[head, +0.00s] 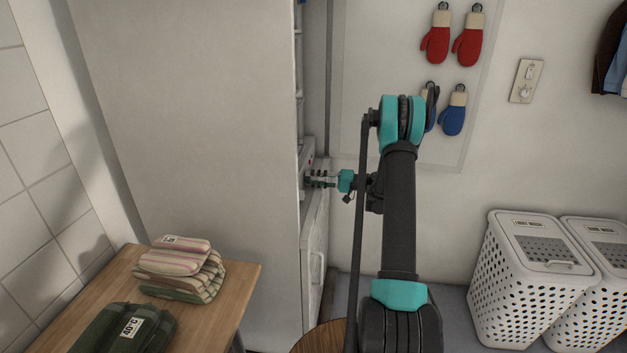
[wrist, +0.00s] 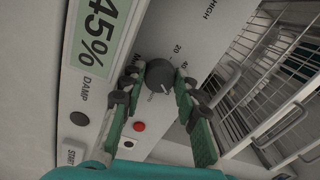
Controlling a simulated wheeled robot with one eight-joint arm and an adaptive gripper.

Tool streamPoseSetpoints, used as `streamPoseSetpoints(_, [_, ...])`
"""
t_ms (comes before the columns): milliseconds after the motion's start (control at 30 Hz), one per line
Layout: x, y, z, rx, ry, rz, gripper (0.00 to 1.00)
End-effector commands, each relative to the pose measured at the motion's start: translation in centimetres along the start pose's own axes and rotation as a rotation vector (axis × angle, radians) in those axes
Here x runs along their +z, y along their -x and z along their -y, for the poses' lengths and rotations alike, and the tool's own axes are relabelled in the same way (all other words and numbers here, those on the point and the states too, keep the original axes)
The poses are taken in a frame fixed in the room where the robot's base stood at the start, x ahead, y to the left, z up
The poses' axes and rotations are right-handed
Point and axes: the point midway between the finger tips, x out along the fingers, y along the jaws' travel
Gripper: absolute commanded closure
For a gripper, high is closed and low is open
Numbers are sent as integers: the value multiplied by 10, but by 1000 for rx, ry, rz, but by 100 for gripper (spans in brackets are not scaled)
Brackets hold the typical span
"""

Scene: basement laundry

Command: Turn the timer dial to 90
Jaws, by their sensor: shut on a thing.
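The timer dial (wrist: 159,73) is a dark grey round knob on the white machine panel (wrist: 176,40) in the wrist view. A small pale mark shows at its lower edge. The printed numbers 20 and 40 stand to its upper right and right; 90 is not legible. My gripper (wrist: 160,78) is shut on the dial, one green-padded finger on each side. In the head view my gripper (head: 322,180) reaches left to the panel front, and the dial is hidden there.
A green 45% label (wrist: 100,25), a dark button (wrist: 79,118) and a red button (wrist: 139,126) are near the dial. A wire rack (wrist: 270,90) stands to the right. A wooden table (head: 245,275) holds folded towels (head: 180,268). White baskets (head: 530,285) stand at right.

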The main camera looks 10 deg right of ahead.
Motion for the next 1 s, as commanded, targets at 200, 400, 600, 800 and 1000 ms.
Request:
streamPoseSetpoints(200, [-1,0,0,1,-51,-2,98])
streamPoseSetpoints(400, [-1,0,0,1,-62,-2,98])
streamPoseSetpoints(600, [-1,0,0,1,-62,-2,98])
streamPoseSetpoints(800, [-1,0,0,1,-61,-1,54])
streamPoseSetpoints(1000, [0,0,-1,2,-61,0,48])
